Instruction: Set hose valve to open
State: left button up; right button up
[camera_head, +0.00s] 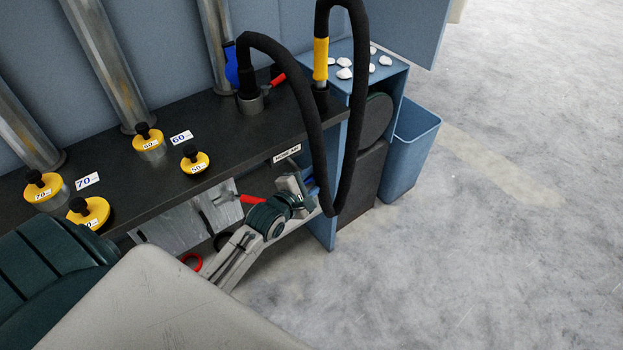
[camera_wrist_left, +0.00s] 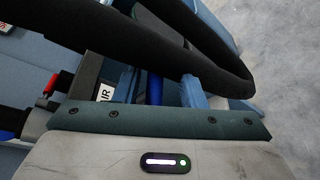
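The black hose (camera_head: 307,110) rises from a collar on the dark bench and loops down over the front edge. A red lever (camera_head: 278,80) sits at its base, apparently the hose valve. Its exact setting is too small to tell. My left gripper (camera_head: 298,190) is at the bench's front edge, below the "MAIN AIR" label (camera_head: 287,154) and beside the hanging hose. In the left wrist view the hose (camera_wrist_left: 150,45) crosses close in front, with a red piece (camera_wrist_left: 50,84) at left. My right gripper is not in view.
Several yellow knobbed weights (camera_head: 150,143) stand on the dark bench (camera_head: 225,140). A second red handle (camera_head: 250,199) shows below the bench edge. A yellow sleeve (camera_head: 320,60) is on the hose. A blue stand (camera_head: 385,80) and blue bin (camera_head: 410,150) are at right; floor beyond is clear.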

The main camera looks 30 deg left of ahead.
pick_arm(q)
jog(key=shift+s+a+r, duration=0.1)
jog(key=shift+s, duration=0.3)
jog(key=v, duration=1)
jog(key=s+a+f+m+g+y, duration=0.1)
jog(key=s+a+f+m+g, duration=0.2)
jog(key=f, duration=0.8)
jog(key=s+a+f+m+g, duration=0.1)
jog(key=s+f+m+g, duration=0.2)
jog(key=f, duration=0.9)
jog(key=s+a+f+m+g+y, duration=0.1)
jog(key=s+f+m, duration=0.3)
jog(key=f, duration=0.7)
jog(key=s+d+f+m+g, duration=0.2)
jog(key=s+f+m+g, duration=0.1)
jog(key=s+f+m, duration=0.4)
jog(key=s+d+f+m+g, duration=0.2)
jog(key=s+f+m+g, duration=0.2)
jog(key=s+f, duration=0.9)
jog(key=s+m, duration=0.3)
jog(key=s, duration=0.4)
jog(key=shift+d+f, duration=0.3)
